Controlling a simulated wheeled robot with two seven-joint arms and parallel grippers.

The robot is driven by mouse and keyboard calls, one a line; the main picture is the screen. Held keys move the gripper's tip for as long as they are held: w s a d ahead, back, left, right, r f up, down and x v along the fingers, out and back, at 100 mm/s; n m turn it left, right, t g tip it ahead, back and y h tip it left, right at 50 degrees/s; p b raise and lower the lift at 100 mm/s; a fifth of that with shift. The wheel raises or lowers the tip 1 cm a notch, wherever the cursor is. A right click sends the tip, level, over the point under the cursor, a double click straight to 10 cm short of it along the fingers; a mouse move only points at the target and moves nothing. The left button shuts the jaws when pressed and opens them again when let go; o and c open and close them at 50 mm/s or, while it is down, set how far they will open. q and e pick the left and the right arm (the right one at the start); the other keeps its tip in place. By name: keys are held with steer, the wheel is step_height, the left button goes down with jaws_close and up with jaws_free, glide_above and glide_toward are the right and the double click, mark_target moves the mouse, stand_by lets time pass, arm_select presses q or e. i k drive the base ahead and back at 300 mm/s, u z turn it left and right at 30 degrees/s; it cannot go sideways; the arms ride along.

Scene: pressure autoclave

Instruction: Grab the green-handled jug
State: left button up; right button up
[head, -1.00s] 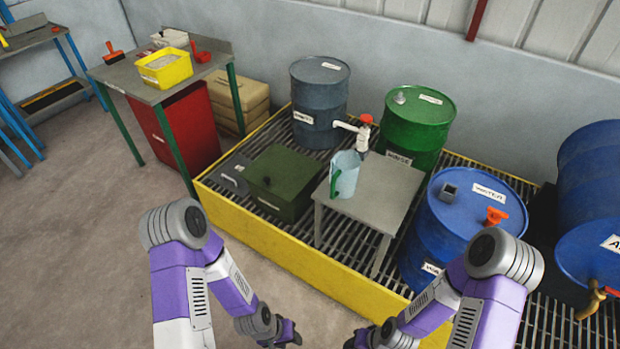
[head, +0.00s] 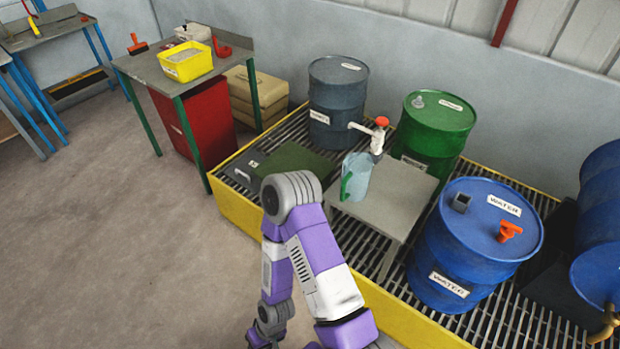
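The jug (head: 358,176) is pale, translucent blue with a green handle (head: 345,187) on its left side. It stands upright on a small grey table (head: 395,200), near the table's left corner. A white pump spout (head: 360,128) with a red cap is above and just behind it. One purple and white arm of mine rises from the bottom edge, its elbow in front of the jug's lower left and apart from it in the picture. Its lower end reaches the bottom edge and no fingertips show. My other arm is out of view. Nothing is seen holding the jug.
The table stands in a yellow-rimmed grated tray (head: 237,212). Around it are a green drum (head: 432,135), a dark grey drum (head: 338,100), a blue water drum (head: 470,250) and a dark green box (head: 300,163). The floor at left (head: 110,250) is clear.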

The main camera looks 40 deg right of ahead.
mark_target(358, 168)
steer(key=u, duration=0.05)
steer(key=i, duration=2.2)
steer(key=z, duration=2.5)
